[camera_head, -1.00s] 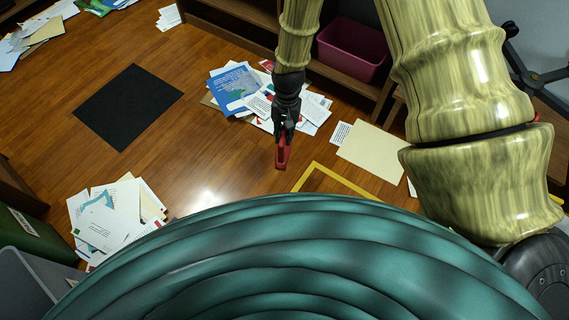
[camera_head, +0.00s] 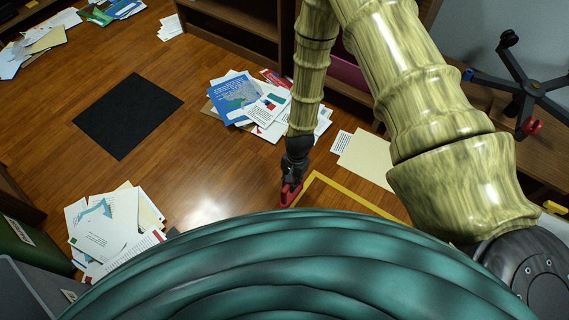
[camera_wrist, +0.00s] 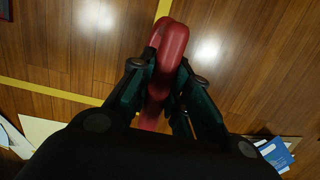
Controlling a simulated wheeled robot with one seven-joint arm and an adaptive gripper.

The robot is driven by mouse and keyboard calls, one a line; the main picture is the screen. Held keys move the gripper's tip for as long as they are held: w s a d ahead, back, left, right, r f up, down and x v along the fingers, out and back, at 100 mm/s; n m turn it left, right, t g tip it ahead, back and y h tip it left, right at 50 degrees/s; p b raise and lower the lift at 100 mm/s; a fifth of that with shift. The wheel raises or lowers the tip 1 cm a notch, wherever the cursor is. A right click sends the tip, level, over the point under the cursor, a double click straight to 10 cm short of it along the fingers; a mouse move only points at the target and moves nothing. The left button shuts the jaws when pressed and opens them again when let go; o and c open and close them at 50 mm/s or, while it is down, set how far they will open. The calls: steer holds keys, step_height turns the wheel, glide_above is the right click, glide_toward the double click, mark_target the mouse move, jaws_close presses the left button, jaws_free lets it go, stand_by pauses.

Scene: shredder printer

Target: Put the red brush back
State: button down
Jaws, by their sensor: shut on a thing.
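My gripper (camera_head: 292,180) is shut on the red brush (camera_head: 289,193) and holds it above the wooden floor, close to the yellow outline (camera_head: 352,190). In the wrist view the red brush (camera_wrist: 170,50) sits between the two dark green fingers of my gripper (camera_wrist: 160,85). Its rounded red end points away from the gripper, and its lower part is partly hidden by the fingers. Yellow floor lines (camera_wrist: 55,92) show beside and beyond it. In the head view my green body hides the near part of the yellow outline.
Loose papers (camera_head: 250,100) lie at the shelf's foot, with more papers (camera_head: 110,225) at left. A black mat (camera_head: 128,115) lies on the floor. A pink bin (camera_head: 347,70) is partly behind my arm. The middle floor is clear.

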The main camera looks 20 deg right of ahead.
steer(key=w+f+b, duration=0.2)
steer(key=w+b, duration=0.1)
steer(key=w, duration=0.4)
steer(key=w+d+f+b, duration=0.1)
steer(key=w+f+b, duration=0.1)
steer(key=w, duration=0.5)
steer(key=shift+d+f+b, duration=0.3)
steer(key=shift+f+b, duration=0.1)
steer(key=shift+b, duration=0.3)
steer(key=shift+f, duration=0.1)
steer(key=c, duration=1.3)
jaws_free()
steer(key=shift+c, duration=0.2)
